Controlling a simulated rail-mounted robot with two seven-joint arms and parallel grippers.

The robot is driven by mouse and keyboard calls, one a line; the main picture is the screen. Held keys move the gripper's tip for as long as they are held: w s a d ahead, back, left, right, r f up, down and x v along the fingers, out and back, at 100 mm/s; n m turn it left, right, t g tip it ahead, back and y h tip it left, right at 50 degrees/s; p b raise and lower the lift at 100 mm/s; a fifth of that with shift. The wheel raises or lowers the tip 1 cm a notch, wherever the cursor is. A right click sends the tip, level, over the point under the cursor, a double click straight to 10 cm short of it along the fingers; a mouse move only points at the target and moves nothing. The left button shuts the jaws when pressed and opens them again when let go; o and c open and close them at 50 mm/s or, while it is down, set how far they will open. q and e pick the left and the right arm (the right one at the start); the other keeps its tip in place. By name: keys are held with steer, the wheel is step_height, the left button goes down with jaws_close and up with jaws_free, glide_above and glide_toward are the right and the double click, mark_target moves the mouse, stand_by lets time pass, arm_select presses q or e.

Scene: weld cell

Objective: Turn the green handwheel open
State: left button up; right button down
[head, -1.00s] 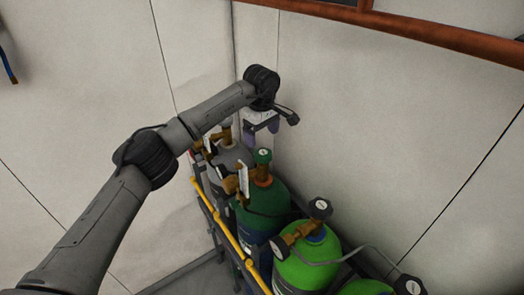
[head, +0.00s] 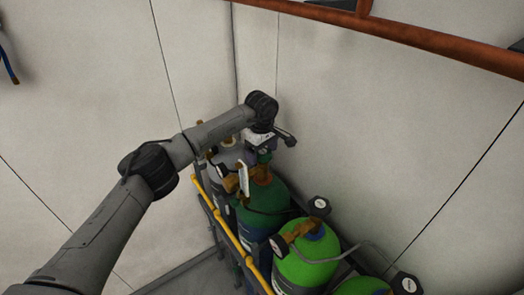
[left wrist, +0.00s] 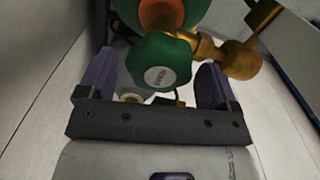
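The green handwheel (left wrist: 160,72) is a lobed knob with a pale round label, on the brass valve (left wrist: 162,14) of the dark green cylinder (head: 262,208). In the head view only a bit of the handwheel (head: 264,157) shows below my left gripper (head: 262,148), whose fingers are mostly hidden there. In the left wrist view my left gripper (left wrist: 156,82) is open, with one purple-grey finger on each side of the handwheel. A gap shows on the left; the right finger looks close to the rim, and I cannot tell if it touches. My right gripper is not in view.
Brass fittings (left wrist: 240,58) stick out right of the handwheel. Bright green cylinders (head: 308,265) and a grey cylinder (head: 226,156) stand in the same row. A yellow rail (head: 228,232) runs along their front. Pale walls (head: 380,120) close in behind, with an orange pipe (head: 430,35) above.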

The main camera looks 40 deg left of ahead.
arm_select(q)
steer(key=c, duration=0.8)
